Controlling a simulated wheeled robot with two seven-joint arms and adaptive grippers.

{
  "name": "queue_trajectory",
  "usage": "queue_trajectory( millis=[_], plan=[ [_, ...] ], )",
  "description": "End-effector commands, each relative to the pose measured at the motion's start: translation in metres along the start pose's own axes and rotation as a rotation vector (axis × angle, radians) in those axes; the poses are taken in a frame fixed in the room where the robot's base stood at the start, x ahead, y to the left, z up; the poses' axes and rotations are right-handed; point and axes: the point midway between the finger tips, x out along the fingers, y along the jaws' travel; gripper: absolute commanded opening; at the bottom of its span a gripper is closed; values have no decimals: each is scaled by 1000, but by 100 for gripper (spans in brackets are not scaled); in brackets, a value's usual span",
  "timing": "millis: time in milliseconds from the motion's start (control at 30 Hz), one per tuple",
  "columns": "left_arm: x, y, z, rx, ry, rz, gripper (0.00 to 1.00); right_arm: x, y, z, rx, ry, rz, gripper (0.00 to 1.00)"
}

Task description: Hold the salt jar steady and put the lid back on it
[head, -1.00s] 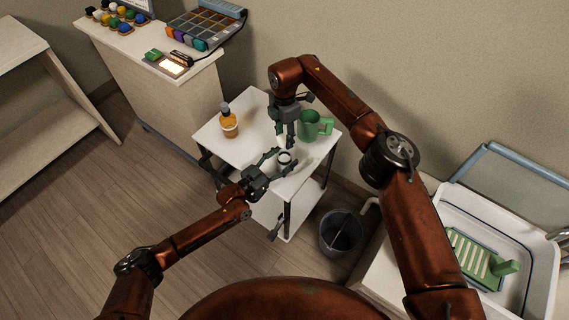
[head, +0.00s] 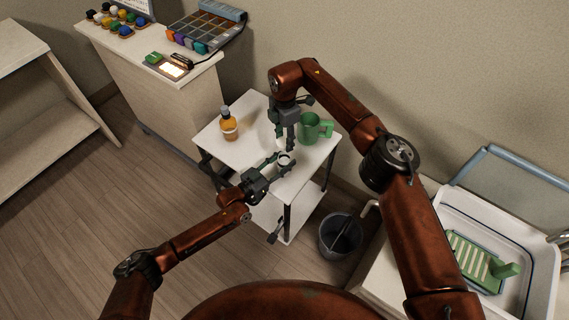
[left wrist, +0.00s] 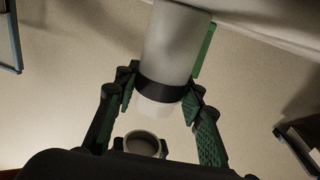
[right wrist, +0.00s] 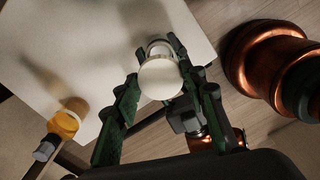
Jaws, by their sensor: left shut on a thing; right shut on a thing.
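The white salt jar (head: 284,160) stands upright near the table's front corner, its dark-banded rim facing up. My left gripper (head: 279,164) is shut on it from the side. In the left wrist view, the jar (left wrist: 175,55) and its black band sit between the fingertips (left wrist: 163,88). My right gripper (head: 285,146) points down just above and behind the jar, shut on the pale round lid (right wrist: 160,80). In the right wrist view the lid covers part of the jar (right wrist: 157,47); their exact gap cannot be told. The right fingers partly hide the lid in the head view.
A green mug (head: 311,128) stands close to the right of my right gripper. An orange bottle (head: 229,125) stands on the left of the white table (head: 252,108). The table between bottle and grippers is clear. A dark bin (head: 341,235) is on the floor.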

Motion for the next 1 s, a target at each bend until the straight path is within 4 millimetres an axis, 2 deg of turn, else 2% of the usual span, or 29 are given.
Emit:
queue_trajectory(
  millis=[400,1000],
  plan=[
    [0,0,0,0,0,0,0,49,-1,1,1,1,-3,28],
    [0,0,0,0,0,0,0,53,0,1,0,0,-2,28]
  ],
)
